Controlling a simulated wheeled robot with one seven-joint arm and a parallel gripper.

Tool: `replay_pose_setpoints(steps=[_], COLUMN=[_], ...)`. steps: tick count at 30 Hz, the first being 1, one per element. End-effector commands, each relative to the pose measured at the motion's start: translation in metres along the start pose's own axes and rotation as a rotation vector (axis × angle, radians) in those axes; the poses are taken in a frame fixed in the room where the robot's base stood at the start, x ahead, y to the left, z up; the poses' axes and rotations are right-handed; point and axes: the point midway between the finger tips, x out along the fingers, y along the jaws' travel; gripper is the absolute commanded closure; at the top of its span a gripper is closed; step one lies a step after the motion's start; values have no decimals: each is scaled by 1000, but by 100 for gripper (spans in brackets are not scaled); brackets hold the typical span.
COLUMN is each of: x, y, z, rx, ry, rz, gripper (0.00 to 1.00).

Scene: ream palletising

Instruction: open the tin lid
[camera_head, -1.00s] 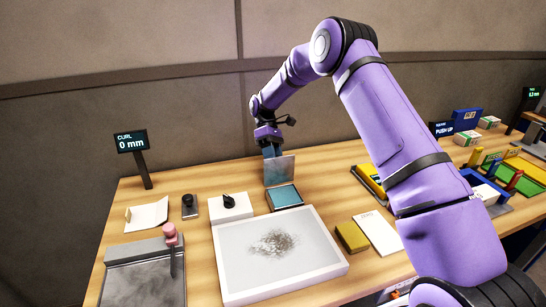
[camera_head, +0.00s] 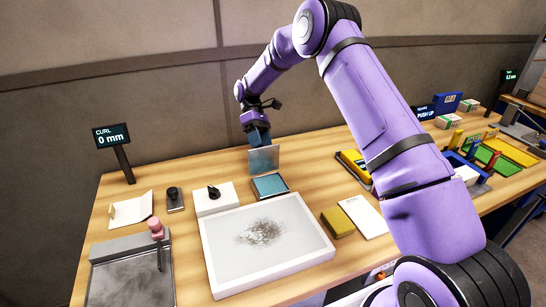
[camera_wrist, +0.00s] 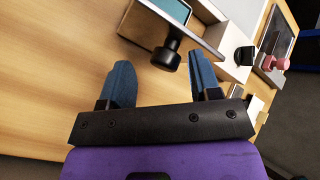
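The tin (camera_head: 270,186) is a small shallow box with a teal inside, behind the white tray. Its lid (camera_head: 264,160) stands upright at the tin's back edge, so the tin is open. In the wrist view the lid shows nearly edge-on with a black knob (camera_wrist: 168,54) on its outer face, and part of the tin's teal inside (camera_wrist: 168,10) shows beyond. My gripper (camera_head: 259,142) is behind the lid near its top. In the wrist view its blue fingers (camera_wrist: 160,60) are apart with nothing gripped; the knob lies just beyond and between the tips. Contact cannot be told.
A white tray (camera_head: 207,250) with grey powder lies in front. A white block with a black knob (camera_head: 214,197) is left of the tin. A pink-handled tool (camera_head: 156,232) stands at the left. A yellow block (camera_head: 338,222) lies right of the tray. Bare wood lies behind the tin.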

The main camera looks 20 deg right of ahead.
Motion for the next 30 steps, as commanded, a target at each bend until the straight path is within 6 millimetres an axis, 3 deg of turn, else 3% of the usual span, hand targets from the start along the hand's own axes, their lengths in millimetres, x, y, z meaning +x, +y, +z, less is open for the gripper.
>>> replay_pose_setpoints(steps=[2, 21, 30], x=[-12, 69, 92], y=[-9, -74, -93], z=[10, 73, 91], rx=[0, -2, -3], ry=[2, 1, 2], rz=[2, 0, 0], gripper=[43, 43, 43])
